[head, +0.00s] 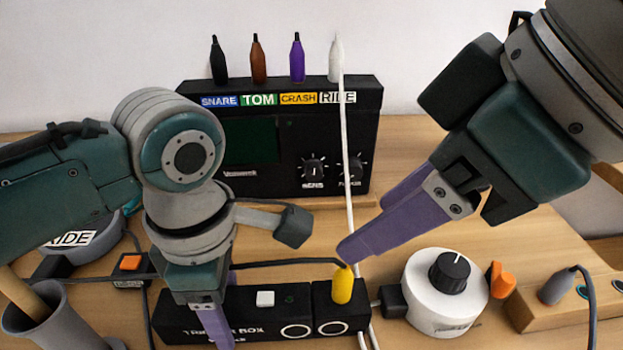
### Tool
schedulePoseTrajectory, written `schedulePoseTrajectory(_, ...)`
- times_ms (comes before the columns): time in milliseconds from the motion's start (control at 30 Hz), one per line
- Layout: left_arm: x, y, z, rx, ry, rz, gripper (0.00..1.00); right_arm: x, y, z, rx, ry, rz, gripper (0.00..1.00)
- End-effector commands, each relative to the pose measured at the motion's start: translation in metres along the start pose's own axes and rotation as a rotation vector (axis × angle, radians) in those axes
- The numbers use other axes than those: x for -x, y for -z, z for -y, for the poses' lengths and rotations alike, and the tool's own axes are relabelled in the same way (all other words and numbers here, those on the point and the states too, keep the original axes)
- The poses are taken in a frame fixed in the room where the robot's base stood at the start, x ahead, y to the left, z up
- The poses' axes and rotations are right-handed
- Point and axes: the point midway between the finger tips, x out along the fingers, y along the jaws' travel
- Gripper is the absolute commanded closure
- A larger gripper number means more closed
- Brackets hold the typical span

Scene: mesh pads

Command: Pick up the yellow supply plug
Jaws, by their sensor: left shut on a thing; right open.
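The yellow supply plug (343,285) stands upright in the top of the right-hand section of the black trigger box (262,322). A black cable runs left from its top. My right gripper (350,246) is open and empty, its purple fingers pointing down-left, with the tips just above the plug in the picture. I cannot tell whether they touch it. My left gripper (220,318) is shut on the trigger box, one purple finger in front and one partly showing behind. My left gripper covers part of the box's front and lettering.
A black drum module (281,130) with several coloured plugs stands behind. A white cable (348,190) hangs from its white plug, passing right of the yellow plug. A white knob unit (446,292) and wooden block (540,309) stand right. A grey cup (50,322) stands front left.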

Motion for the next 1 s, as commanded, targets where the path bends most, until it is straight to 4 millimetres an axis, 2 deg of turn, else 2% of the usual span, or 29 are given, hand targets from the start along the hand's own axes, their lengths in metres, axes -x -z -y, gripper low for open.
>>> schedulePoseTrajectory(100,0.000,0.000,0.000,0.000,0.000,0.000,1.00,0.006,0.017,0.002,0.024,-0.018,0.005,0.40)
schedulePoseTrajectory(167,0.000,0.000,0.000,0.000,0.000,0.000,1.00,0.006,0.018,0.005,0.013,-0.019,0.022,0.40)
schedulePoseTrajectory(467,0.000,0.000,0.000,0.000,0.000,0.000,1.00,0.005,-0.005,0.002,-0.116,-0.032,0.135,0.40)
schedulePoseTrajectory(567,0.000,0.000,0.000,0.000,0.000,0.000,1.00,-0.004,-0.011,0.002,-0.138,-0.031,0.149,0.40)
schedulePoseTrajectory(800,0.000,0.000,0.000,0.000,0.000,0.000,1.00,-0.047,-0.018,0.001,-0.140,-0.031,0.150,0.40)
schedulePoseTrajectory(1000,0.000,0.000,0.000,0.000,0.000,0.000,1.00,-0.065,-0.021,0.000,-0.138,-0.032,0.148,0.40)
